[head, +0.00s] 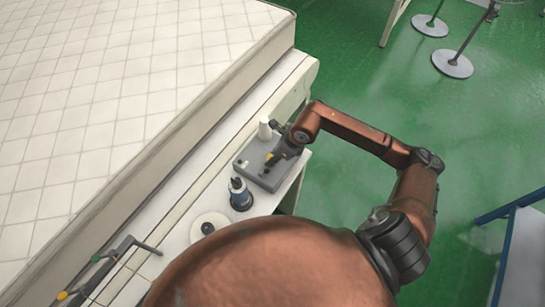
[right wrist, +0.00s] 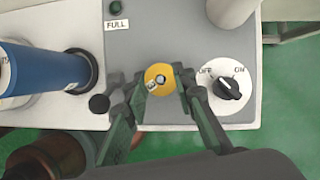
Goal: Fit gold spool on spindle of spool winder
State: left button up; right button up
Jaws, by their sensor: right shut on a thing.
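The gold spool (right wrist: 158,72) is seen end-on between the fingers of my right gripper (right wrist: 160,84), which is shut on it. A small grey metal bit shows near the spool's centre; I cannot tell whether this is the spindle tip or whether the spool is seated. The spool is above the grey top of the spool winder (right wrist: 135,35). In the head view my right gripper (head: 276,156) is over the winder (head: 250,171). The spindle is otherwise hidden. My left gripper is not in view.
The winder has an OFF/ON dial (right wrist: 229,88), right of the fingers, and a FULL label (right wrist: 116,25). A white cone (head: 265,131) stands behind. A white disc (head: 207,225) lies nearer. The mattress (head: 110,100) fills the left.

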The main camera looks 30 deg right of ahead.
jog(key=shift+f, duration=0.35)
jog(key=o, duration=1.1)
jog(key=shift+r, duration=0.1)
jog(key=v, duration=1.2)
jog(key=shift+w, duration=0.1)
